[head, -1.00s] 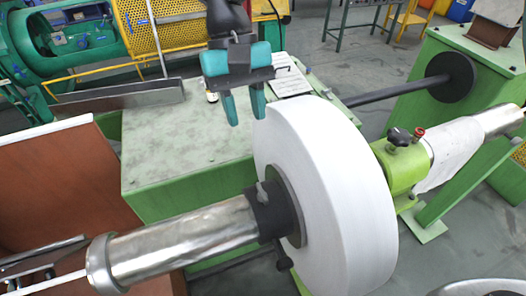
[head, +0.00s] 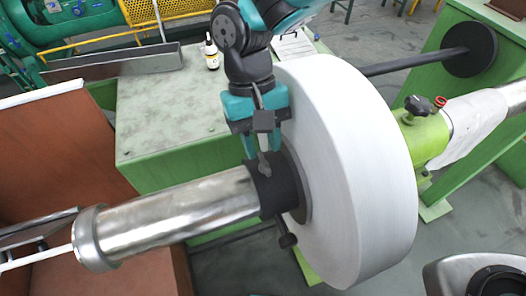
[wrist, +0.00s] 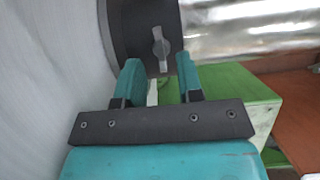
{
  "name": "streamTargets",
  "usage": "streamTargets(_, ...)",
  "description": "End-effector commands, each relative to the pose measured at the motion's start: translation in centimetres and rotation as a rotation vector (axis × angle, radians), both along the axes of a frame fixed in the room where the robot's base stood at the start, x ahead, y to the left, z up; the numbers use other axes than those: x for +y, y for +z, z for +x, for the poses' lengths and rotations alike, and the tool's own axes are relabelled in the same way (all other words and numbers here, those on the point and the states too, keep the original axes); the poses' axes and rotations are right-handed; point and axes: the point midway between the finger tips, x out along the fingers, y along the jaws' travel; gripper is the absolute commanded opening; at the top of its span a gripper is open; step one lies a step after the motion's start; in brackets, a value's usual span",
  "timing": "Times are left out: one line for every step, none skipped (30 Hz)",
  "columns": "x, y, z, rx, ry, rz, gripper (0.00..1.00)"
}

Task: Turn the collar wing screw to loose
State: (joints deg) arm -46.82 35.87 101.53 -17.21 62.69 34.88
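The black collar (head: 272,195) sits on the silver shaft (head: 170,226) against the white reel (head: 345,165). Its grey wing screw (head: 265,169) stands on the collar's upper side, partly hidden by my gripper (head: 263,154) in the head view. In the wrist view the wing screw (wrist: 161,48) shows on the dark collar (wrist: 138,30), its wing roughly upright in the picture. My gripper (wrist: 158,68) is open there, teal fingers apart, with the screw just beyond the fingertips and between their lines. I cannot tell whether either finger touches it.
A dark lever (head: 288,241) hangs below the collar. The white reel stands close beside my gripper on the right. A green bench (head: 160,120) with a small bottle (head: 211,55) lies behind. A black knob (head: 418,105) sits on the green block at right.

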Motion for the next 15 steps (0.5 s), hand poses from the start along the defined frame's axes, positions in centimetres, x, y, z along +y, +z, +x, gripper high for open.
streamTargets(-0.2, -0.6, -0.4, 0.004, 0.0, -0.004, 0.34)
streamTargets(-0.2, -0.9, -0.5, 0.003, 0.0, -0.001, 0.34)
streamTargets(-0.3, -1.4, -0.6, 0.003, 0.0, -0.001, 0.34)
streamTargets(-0.3, -1.7, -0.7, 0.003, 0.0, -0.001, 0.34)
streamTargets(-0.4, -1.9, -0.8, 0.002, 0.0, -0.002, 0.34)
streamTargets(-0.4, -2.2, -0.9, 0.002, -0.001, -0.001, 0.34)
streamTargets(-0.4, -2.4, -0.9, 0.001, -0.001, -0.001, 0.34)
streamTargets(-0.5, -2.5, -1.0, 0.0, -0.001, 0.0, 0.34)
streamTargets(-0.5, -2.6, -1.0, 0.0, -0.001, 0.0, 0.34)
streamTargets(-0.5, -2.7, -1.0, 0.0, -0.001, 0.0, 0.34)
streamTargets(-0.5, -2.7, -1.0, 0.0, -0.001, 0.0, 0.34)
streamTargets(-0.5, -2.7, -1.0, 0.0, -0.001, 0.0, 0.34)
streamTargets(-0.5, -2.7, -1.0, 0.0, -0.001, 0.0, 0.34)
streamTargets(-0.5, -2.7, -1.0, 0.0, -0.001, 0.0, 0.34)
streamTargets(-0.5, -2.7, -1.0, 0.0, -0.001, 0.0, 0.34)
